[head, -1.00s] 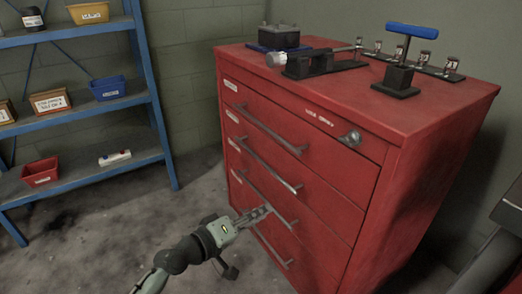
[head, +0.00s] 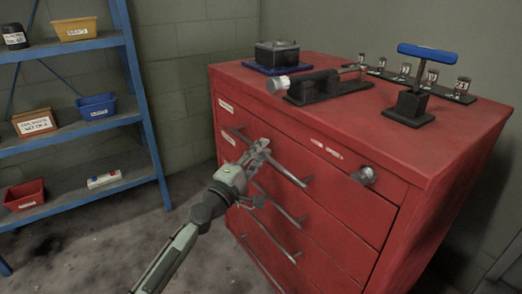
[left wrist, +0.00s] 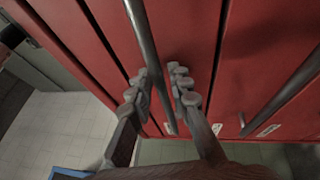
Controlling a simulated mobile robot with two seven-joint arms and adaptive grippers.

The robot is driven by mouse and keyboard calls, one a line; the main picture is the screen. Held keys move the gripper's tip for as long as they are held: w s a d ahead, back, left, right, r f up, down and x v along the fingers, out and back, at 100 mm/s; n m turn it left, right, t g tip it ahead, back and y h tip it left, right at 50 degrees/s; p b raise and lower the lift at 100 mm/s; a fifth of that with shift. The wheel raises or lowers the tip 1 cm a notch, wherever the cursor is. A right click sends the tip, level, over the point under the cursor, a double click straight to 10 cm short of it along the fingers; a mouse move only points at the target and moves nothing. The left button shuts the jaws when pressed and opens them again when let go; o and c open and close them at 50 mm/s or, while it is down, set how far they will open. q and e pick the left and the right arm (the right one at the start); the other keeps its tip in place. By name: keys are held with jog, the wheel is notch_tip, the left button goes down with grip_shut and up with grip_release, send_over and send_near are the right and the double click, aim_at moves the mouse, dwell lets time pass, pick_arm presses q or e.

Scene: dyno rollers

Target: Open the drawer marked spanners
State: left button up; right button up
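The red tool chest (head: 330,215) has several stacked drawers with long metal bar handles. Small white labels, such as the top one (head: 226,105), sit at the drawers' left ends; their words are too small to read. My left gripper (head: 264,148) is at the uppermost bar handle (head: 290,174), hiding part of it. In the left wrist view the gripper (left wrist: 162,82) is open, with a bar handle (left wrist: 146,40) running between its two fingers in the picture. I cannot tell whether they touch it. No drawer looks pulled out. My right gripper is out of view.
A lock knob (head: 364,175) sticks out of the chest's upper front. A clamp-like tool (head: 322,87), a blue-handled tool (head: 412,92) and a row of small jars stand on top. A blue shelf rack (head: 68,133) with bins stands left. The floor between is clear.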

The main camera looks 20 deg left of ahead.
pick_arm(q)
jog(key=shift+c, duration=0.6)
grip_shut()
jog(key=shift+a+f, duration=0.1)
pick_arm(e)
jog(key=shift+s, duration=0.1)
